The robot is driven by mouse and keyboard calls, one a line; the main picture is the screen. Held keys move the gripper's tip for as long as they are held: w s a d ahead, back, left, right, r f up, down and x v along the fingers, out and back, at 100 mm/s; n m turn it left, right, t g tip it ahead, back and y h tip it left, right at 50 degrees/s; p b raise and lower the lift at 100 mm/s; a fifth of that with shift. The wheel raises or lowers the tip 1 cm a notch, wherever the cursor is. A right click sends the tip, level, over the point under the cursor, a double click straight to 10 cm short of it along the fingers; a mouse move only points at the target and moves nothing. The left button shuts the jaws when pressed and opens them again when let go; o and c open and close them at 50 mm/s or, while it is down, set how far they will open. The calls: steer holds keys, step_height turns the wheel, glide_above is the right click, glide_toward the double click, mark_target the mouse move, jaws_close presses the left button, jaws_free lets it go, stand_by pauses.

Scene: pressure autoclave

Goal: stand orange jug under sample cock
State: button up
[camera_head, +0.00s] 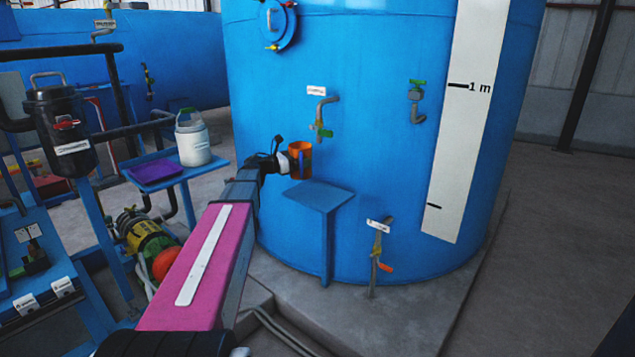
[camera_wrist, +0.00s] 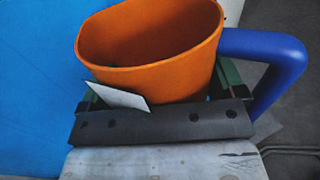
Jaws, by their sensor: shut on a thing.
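The orange jug (camera_head: 301,158) with a blue handle is held upright in my gripper (camera_head: 283,163), above the small blue shelf (camera_head: 320,195) on the tank's side. In the wrist view the jug (camera_wrist: 150,50) fills the upper middle, its open mouth showing and its blue handle (camera_wrist: 272,62) to the right. My gripper (camera_wrist: 165,110) is shut on the jug's body; the fingertips are largely hidden. A tap with a green handle (camera_head: 320,118) and a white label sticks out of the tank just above and to the right of the jug. The label is too small to read.
The big blue tank (camera_head: 370,50) stands right behind the jug. Another green-handled tap (camera_head: 416,100) is to the right, and a low tap with an orange handle (camera_head: 378,250) is below right. A white container (camera_head: 192,140) and a purple tray (camera_head: 158,171) sit on a side table at left.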

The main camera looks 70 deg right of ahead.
steer(key=shift+s+d+f, duration=0.75)
steer(key=shift+s+f, duration=0.2)
steer(key=shift+f, duration=0.45)
steer(key=shift+s+d+f, duration=0.7)
steer(key=shift+s+f, duration=0.25)
steer(key=shift+f, duration=0.45)
steer(key=shift+s+d+f, duration=0.75)
steer(key=shift+s+f, duration=0.2)
steer(key=shift+f, duration=0.45)
steer(key=shift+f, duration=0.1)
steer(key=o, duration=0.7)
steer(key=shift+w+a, duration=0.1)
steer(key=shift+a, duration=0.1)
steer(key=v, duration=1.1)
steer(key=shift+w+a, duration=0.2)
steer(key=shift+a, duration=0.05)
